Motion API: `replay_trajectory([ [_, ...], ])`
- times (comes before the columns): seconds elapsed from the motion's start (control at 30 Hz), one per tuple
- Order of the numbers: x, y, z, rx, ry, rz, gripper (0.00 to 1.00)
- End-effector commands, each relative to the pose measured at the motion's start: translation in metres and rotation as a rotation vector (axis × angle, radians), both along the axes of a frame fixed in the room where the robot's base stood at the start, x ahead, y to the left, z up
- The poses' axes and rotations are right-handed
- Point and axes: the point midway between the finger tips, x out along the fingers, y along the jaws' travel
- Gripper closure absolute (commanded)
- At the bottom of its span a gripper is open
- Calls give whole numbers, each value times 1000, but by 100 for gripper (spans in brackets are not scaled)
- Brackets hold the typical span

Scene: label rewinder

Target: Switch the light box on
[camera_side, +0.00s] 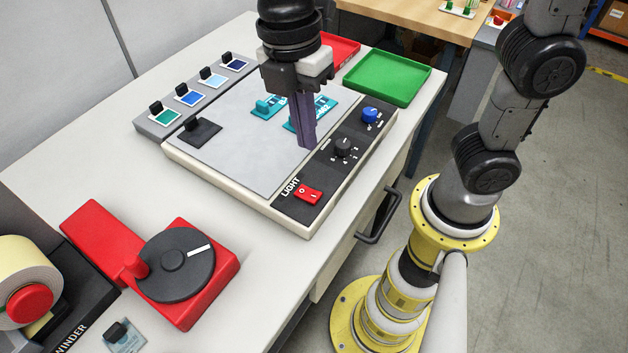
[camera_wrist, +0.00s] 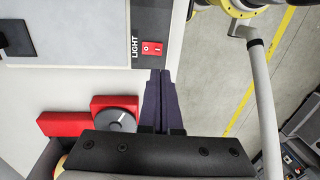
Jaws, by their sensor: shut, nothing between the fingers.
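The light box (camera_side: 245,165) is a pale box with a grey top panel and a dark control strip along its right side. Its red rocker switch (camera_side: 308,194), next to the word LIGHT, is at the near end of the strip; it also shows in the wrist view (camera_wrist: 152,48). The top panel looks grey and unlit. My gripper (camera_side: 306,145) is shut and empty, pointing down above the panel near the strip, apart from the switch. In the wrist view the gripper's fingertips (camera_wrist: 161,72) lie just below the switch in the picture.
A black knob (camera_side: 343,147) and a blue knob (camera_side: 370,115) stand on the strip. Teal labels (camera_side: 268,106) and a dark square (camera_side: 201,131) lie on the panel. A red crank unit (camera_side: 175,265) stands front left. A green tray (camera_side: 388,78) is at the back.

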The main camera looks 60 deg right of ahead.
Motion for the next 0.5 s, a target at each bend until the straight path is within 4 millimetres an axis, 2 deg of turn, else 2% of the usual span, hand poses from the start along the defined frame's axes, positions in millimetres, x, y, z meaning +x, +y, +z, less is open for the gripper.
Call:
replay_trajectory([
  [0.3, -9, 0, -64, -3, 6, 0, 100],
  [0.5, -12, 0, -94, -2, 3, -1, 100],
])
